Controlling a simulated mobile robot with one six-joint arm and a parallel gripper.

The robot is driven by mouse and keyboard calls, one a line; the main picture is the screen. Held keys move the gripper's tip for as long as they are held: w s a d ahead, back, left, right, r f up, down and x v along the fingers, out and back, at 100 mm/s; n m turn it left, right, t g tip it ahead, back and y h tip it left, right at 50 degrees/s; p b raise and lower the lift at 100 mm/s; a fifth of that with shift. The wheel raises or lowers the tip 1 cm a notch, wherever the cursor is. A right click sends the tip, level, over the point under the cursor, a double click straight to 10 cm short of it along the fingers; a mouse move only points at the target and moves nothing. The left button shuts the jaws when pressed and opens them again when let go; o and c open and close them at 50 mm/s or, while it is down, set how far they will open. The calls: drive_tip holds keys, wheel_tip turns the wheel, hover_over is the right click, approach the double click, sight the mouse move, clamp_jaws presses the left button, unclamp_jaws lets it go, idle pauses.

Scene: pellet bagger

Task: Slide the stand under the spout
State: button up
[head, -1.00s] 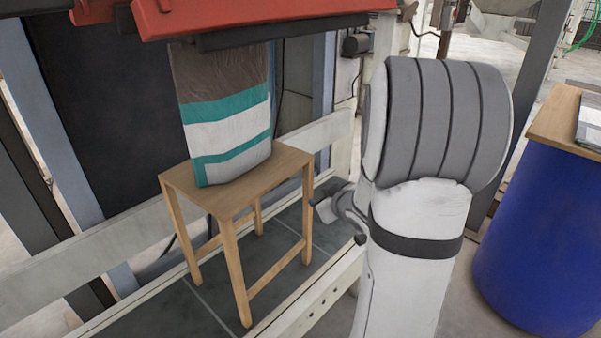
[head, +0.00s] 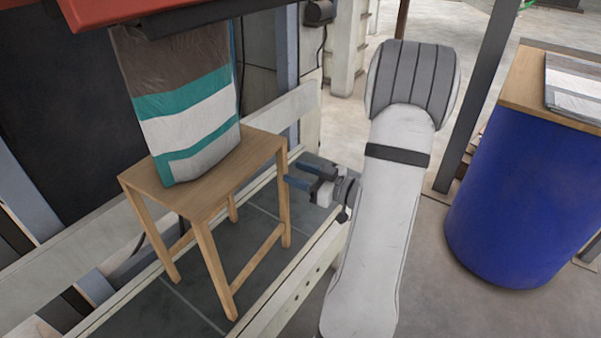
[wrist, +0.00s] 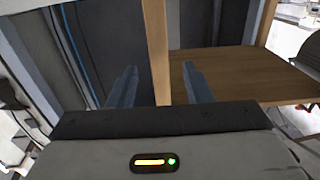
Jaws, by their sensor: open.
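The wooden stand (head: 262,150) is upright on the dark conveyor bed, with a striped brown, teal and white bag (head: 190,112) resting on its top. The bag's upper end is under a red machine part (head: 95,10); the spout itself I cannot make out. In the wrist view a wooden leg (wrist: 158,45) shows upright between the two open fingertips (wrist: 158,85), and the stand's top (wrist: 225,72) is to the right. Contact with the leg cannot be told.
A pale rail (head: 285,285) runs along the near side of the dark bed (head: 265,240), and another rail (head: 60,235) runs behind the stand. A blue drum (head: 535,200) with a wooden lid and folded bags (head: 575,85) stands at right. Grey floor lies between.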

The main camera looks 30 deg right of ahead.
drive_tip(key=b+x, duration=0.1)
drive_tip(key=x, duration=0.6)
drive_tip(key=shift+w+a, duration=0.15)
drive_tip(key=shift+w, duration=0.2)
clamp_jaws()
idle(1.2)
